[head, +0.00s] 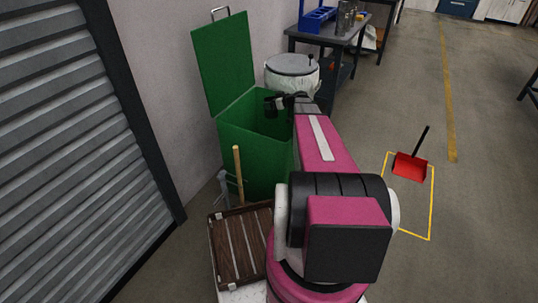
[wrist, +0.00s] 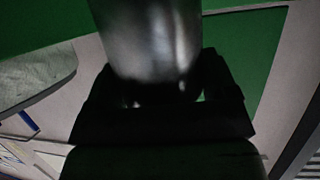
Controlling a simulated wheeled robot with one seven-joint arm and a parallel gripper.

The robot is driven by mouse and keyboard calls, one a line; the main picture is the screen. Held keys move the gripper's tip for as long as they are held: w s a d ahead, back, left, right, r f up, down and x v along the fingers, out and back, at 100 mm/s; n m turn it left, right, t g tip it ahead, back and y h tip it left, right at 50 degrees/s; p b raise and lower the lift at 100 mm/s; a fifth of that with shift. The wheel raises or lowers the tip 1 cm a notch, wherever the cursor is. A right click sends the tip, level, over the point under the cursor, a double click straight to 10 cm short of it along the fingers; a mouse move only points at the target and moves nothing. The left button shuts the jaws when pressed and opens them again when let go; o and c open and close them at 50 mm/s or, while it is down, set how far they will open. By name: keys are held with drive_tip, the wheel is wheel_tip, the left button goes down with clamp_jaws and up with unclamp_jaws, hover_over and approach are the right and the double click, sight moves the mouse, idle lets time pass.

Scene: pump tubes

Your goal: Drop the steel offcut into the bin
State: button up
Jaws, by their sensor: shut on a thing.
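The steel offcut (wrist: 150,40) is a shiny grey rounded piece in the wrist view. My gripper (wrist: 155,92) is shut on it, with dark jaws on both sides of its lower end. In the head view my gripper (head: 274,105) is at the end of my pink arm, over the opening of the green bin (head: 255,165). The bin's lid (head: 222,62) stands open at the back left. The offcut is hard to make out against the dark gripper in the head view. The bin's floor is hidden.
A white drum with a grey lid (head: 292,66) stands behind the bin. A workbench (head: 335,38) with a blue rack (head: 318,18) is beyond it. A wooden handle (head: 238,175) stands before the bin. A red dustpan (head: 409,167) lies on otherwise open floor at right.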

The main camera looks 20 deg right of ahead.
drive_tip(key=o, duration=0.9)
drive_tip(key=shift+o, duration=0.2)
drive_tip(key=shift+r, duration=0.1)
drive_tip(key=r, duration=0.4)
drive_tip(key=shift+s+a+r, duration=0.15)
drive_tip(key=shift+a, duration=0.05)
drive_tip(key=s+a+r, duration=0.3)
drive_tip(key=a+r, duration=0.3)
drive_tip(key=a, duration=0.4)
drive_tip(key=shift+s+a+r, duration=0.25)
drive_tip(key=shift+s+a, duration=0.05)
drive_tip(key=shift+a, duration=0.05)
